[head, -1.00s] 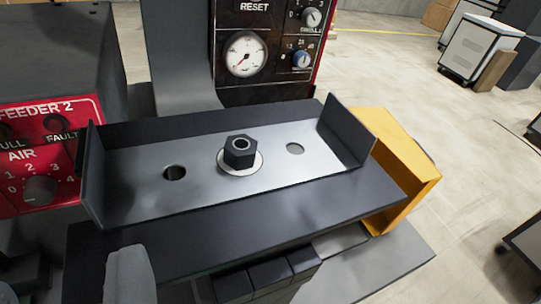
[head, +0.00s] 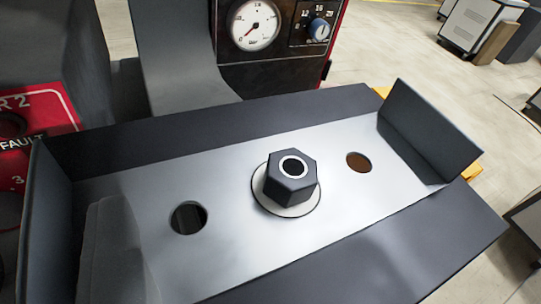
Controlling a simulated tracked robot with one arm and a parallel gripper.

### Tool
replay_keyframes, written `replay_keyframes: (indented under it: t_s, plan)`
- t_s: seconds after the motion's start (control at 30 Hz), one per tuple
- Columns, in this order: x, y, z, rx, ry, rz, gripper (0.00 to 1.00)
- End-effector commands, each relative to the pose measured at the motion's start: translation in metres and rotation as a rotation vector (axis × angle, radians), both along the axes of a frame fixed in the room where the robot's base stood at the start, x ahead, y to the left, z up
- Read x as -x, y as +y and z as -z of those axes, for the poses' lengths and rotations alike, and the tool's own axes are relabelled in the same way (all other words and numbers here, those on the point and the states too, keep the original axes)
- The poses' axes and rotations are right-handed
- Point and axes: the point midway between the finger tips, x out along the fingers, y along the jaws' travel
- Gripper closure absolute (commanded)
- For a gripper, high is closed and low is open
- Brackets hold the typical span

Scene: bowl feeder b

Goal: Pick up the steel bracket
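The steel bracket (head: 232,178) is a long bright plate with two holes and a dark upturned flange at each end. It lies flat on a dark block (head: 210,116). A dark hex nut (head: 290,178) on a pale round washer (head: 272,203) sits at the middle of the plate. One grey finger of my gripper (head: 115,250) shows at lower left, in front of the bracket's left end and overlapping it in the picture. Contact cannot be told. The other finger is out of view, and nothing held is visible.
A red panel (head: 32,130) is at left. A little yellow (head: 472,171) shows past the right flange. Open floor and a white cabinet (head: 482,25) lie at right.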

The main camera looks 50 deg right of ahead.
Motion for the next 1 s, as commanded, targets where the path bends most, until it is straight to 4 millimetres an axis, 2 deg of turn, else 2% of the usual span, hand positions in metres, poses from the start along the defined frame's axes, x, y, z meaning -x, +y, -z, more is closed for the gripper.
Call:
replay_keyframes:
  t_s: [0.43,0.73,0.77,0.8,0.87,1.0]
  plan:
    - [-0.043,-0.009,0.010,0.000,0.002,0.001,0.72]
    - [-0.047,-0.010,0.012,0.000,0.001,0.001,0.72]
    - [-0.047,-0.010,0.012,0.000,0.001,0.001,0.75]
    - [-0.047,-0.010,0.012,0.000,0.001,0.001,0.86]
    - [-0.047,-0.010,0.012,0.000,0.001,0.001,1.00]
    - [-0.047,-0.010,0.012,0.001,0.000,0.001,1.00]
